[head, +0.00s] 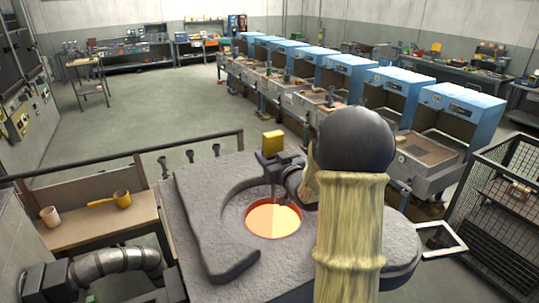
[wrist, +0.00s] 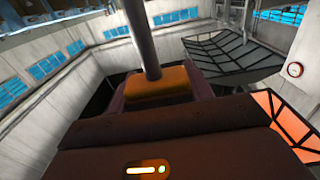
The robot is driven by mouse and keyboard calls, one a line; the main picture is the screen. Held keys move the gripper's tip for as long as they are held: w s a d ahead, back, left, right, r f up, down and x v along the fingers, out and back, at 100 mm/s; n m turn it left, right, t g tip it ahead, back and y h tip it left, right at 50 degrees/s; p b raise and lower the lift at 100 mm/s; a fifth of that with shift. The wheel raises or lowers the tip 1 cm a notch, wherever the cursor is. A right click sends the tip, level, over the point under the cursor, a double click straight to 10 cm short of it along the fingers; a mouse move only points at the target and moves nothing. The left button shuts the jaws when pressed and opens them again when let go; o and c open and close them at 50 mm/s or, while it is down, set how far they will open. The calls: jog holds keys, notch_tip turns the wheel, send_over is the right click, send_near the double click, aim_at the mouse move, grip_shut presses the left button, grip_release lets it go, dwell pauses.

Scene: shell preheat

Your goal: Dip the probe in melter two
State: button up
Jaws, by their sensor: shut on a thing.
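The probe has a yellow block handle (head: 273,143), which shows orange-yellow in the wrist view (wrist: 160,83), and a dark rod (wrist: 142,40). My gripper (head: 282,163) is shut on the handle, with its dark jaws on either side of it. In the head view, the probe's thin shaft points down over a round opening of glowing orange melt (head: 273,222) in a grey, rough-topped melter (head: 190,205). I cannot tell whether the tip is in the melt or just above it. No number shows on the melter. My arm hides the melter's right part.
A wire cage (head: 500,210) stands at the right. Blue-hooded stations line the back; the floor at left is open.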

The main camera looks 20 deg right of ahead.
aim_at(274, 189)
jog(key=f+b, duration=0.4)
jog(key=f, duration=0.1)
jog(key=f+b, duration=0.5)
jog(key=shift+w+f, duration=0.2)
jog(key=shift+f, duration=0.15)
jog(key=shift+w+a+f, duration=0.1)
jog(key=shift+a+f, duration=0.05)
jog(key=shift+s, duration=0.2)
jog(key=shift+s+d+b, duration=0.1)
jog(key=shift+d+b, duration=0.15)
jog(key=shift+b, duration=0.1)
jog(key=shift+a, duration=0.2)
dwell(0.4)
dwell(2.4)
